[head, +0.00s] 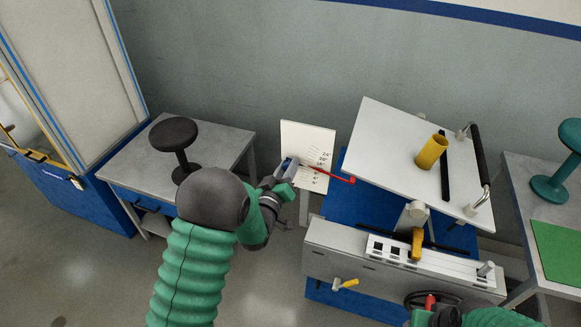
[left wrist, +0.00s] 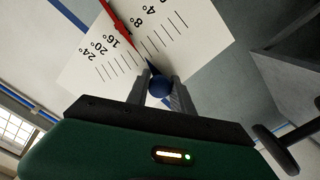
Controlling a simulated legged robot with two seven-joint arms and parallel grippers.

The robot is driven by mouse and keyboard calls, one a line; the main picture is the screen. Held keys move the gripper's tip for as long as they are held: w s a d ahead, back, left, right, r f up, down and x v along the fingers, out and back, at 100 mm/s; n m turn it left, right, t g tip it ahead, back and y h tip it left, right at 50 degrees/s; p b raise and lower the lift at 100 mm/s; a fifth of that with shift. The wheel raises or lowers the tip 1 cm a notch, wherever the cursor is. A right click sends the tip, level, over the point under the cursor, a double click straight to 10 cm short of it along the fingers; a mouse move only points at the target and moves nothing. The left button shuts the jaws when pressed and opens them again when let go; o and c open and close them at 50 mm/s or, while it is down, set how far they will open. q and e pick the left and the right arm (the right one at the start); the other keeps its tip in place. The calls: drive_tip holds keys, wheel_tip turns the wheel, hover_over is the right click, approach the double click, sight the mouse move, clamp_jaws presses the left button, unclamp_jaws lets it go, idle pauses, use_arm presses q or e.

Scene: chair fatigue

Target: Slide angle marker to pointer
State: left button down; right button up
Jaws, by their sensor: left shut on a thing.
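The angle marker (left wrist: 160,87) is a blue knob with a blue pointed tip, set against a white scale board (head: 318,140) printed with degree marks. My left gripper (head: 285,172) is shut on the marker at the board's left side; its two fingers (left wrist: 160,92) flank the knob in the left wrist view. The red pointer (head: 340,178) reaches the board from the right; in the left wrist view the pointer (left wrist: 117,20) comes down from the top edge. The blue tip and pointer end look close, but contact is unclear. My right gripper (head: 434,317) is partly cut off at the bottom edge, beside a handwheel.
A tilted white panel (head: 385,135) with a yellow cup (head: 431,152) stands right of the board on a blue-based machine. A grey table (head: 215,150) with a black stool-like object (head: 174,140) is at left. Another table with a green mat (head: 558,258) stands at right.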

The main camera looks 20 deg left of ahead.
use_arm(q)
drive_tip(key=shift+d, duration=0.2)
drive_tip(key=c, duration=1.1)
unclamp_jaws()
drive_tip(key=shift+r, duration=0.1)
drive_tip(key=s+p, duration=0.7)
drive_tip(key=s, duration=0.9)
drive_tip(key=shift+s+a, duration=0.3)
drive_tip(key=shift+s, duration=0.1)
